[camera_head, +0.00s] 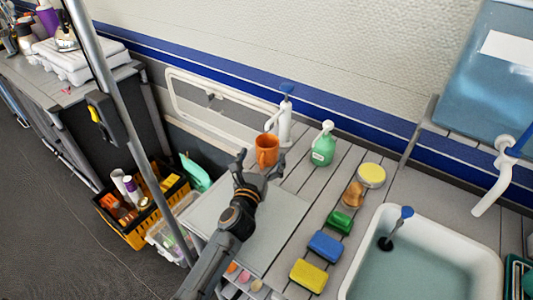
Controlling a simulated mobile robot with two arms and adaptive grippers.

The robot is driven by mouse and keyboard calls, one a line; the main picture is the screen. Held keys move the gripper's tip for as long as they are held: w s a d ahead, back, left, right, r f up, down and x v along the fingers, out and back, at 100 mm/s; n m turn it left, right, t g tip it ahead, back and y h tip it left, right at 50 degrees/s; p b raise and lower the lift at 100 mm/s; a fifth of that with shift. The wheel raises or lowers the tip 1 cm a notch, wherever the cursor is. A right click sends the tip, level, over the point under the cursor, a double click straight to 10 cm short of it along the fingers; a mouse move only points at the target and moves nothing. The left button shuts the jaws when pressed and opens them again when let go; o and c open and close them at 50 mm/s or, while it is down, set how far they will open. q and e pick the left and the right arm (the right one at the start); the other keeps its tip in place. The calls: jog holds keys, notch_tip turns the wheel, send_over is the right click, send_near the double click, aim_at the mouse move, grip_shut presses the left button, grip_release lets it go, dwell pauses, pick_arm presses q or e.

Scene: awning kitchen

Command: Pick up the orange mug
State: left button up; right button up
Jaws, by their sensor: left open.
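The orange mug (266,151) stands upright on the slatted grey counter, near the wall, just left of a white pump tap. My left gripper (257,160) is open and reaches up toward the mug from below in the picture. Its fingers are spread at the near side of the mug and overlap its lower edge in the view. I cannot tell whether they touch it. The mug is not held. My right gripper is not in view.
A white pump tap (285,122) and a green bottle (323,146) stand close right of the mug. Sponges, blue (325,246) and yellow (309,275) among them, line the counter beside a white sink (365,255). A metal pole (132,130) crosses the left side.

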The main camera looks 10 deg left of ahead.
aim_at(267, 142)
pick_arm(q)
jog(key=shift+w, duration=1.1)
jog(key=w, duration=0.3)
jog(key=shift+w+a+f, duration=0.1)
jog(key=shift+w+f, duration=0.05)
jog(key=shift+w, duration=0.35)
jog(key=shift+c, duration=0.5)
jog(key=c, duration=1.2)
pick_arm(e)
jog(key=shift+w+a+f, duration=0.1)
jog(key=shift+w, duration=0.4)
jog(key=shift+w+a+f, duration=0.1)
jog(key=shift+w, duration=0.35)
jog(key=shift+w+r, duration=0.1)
